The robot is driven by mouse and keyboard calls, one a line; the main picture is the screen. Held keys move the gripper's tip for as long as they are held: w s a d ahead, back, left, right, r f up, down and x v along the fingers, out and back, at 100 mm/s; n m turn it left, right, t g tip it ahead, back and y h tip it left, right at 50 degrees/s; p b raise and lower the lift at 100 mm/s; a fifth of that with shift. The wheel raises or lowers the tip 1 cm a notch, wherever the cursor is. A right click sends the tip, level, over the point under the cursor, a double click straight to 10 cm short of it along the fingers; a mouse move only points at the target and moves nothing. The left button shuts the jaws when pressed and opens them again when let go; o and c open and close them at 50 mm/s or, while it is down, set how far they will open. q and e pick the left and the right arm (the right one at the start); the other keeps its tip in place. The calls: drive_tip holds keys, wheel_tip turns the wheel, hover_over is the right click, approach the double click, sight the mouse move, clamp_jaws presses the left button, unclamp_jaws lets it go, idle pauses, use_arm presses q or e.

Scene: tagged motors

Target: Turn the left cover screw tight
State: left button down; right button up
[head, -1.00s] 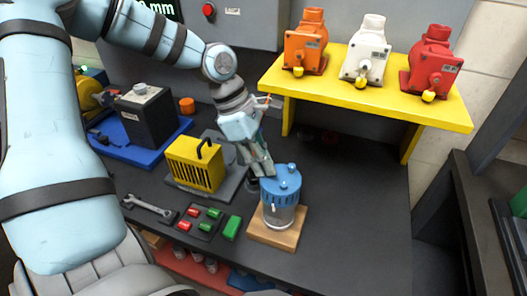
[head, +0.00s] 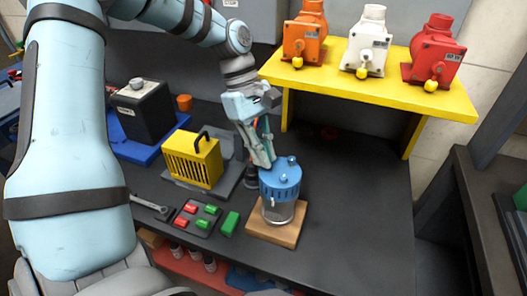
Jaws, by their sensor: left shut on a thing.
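A motor with a blue cover (head: 281,187) and a clear and metal lower body stands upright on a wooden board (head: 287,235) on the dark bench. Small blue screw heads stick up from the cover; one (head: 292,160) shows at its back and another (head: 284,181) near its middle. My left gripper (head: 266,163) comes down from above, slightly tilted, onto the left part of the cover. It is shut on the left cover screw, which its fingertips hide. My right gripper is not in view.
A yellow shelf (head: 370,87) at the back holds orange, white and red motors. Left of the blue-covered motor are a yellow slotted box (head: 193,160), a panel of red and green buttons (head: 197,216), a green block (head: 230,223) and a wrench (head: 151,205). The bench's right side is clear.

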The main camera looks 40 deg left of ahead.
use_arm(q)
drive_tip(key=c, duration=1.6)
unclamp_jaws()
drive_tip(key=v, duration=1.2)
